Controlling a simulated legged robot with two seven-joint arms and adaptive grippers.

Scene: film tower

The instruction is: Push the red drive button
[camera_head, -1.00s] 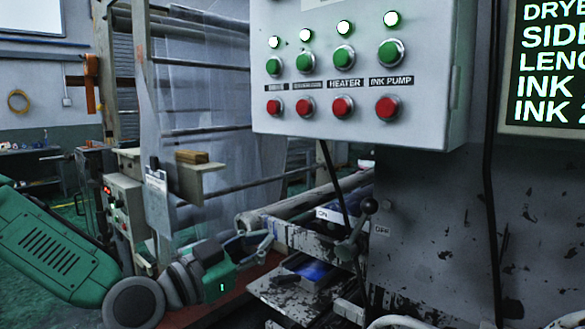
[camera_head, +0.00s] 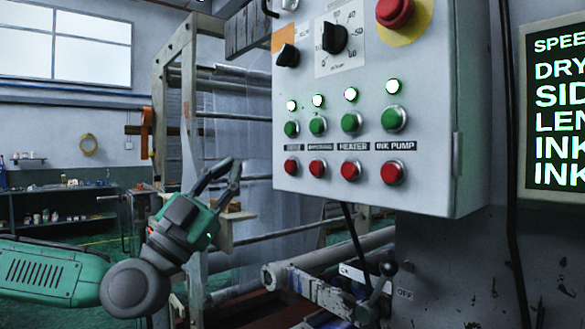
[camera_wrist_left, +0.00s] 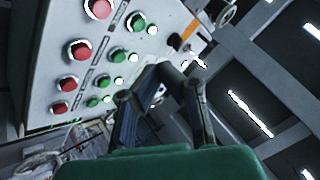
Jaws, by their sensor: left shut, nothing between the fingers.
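The grey control panel (camera_head: 375,180) has a bottom row of red buttons. The leftmost red button (camera_head: 291,166) sits under a label too blurred to read for certain; the two right columns read HEATER and INK PUMP. In the left wrist view the panel lies rotated, and the leftmost red button (camera_wrist_left: 98,8) is at the top edge. My left gripper (camera_head: 230,166) is raised left of the panel, apart from it, pointing upward. In the left wrist view its fingers (camera_wrist_left: 158,72) are shut and empty, overlapping the panel's edge. My right gripper is out of view.
Green buttons (camera_head: 318,125) with lit lamps sit above the red row. Dials (camera_head: 334,38) and a large red button (camera_head: 394,12) are higher up. Rollers (camera_head: 335,255) and a lever stand below the panel.

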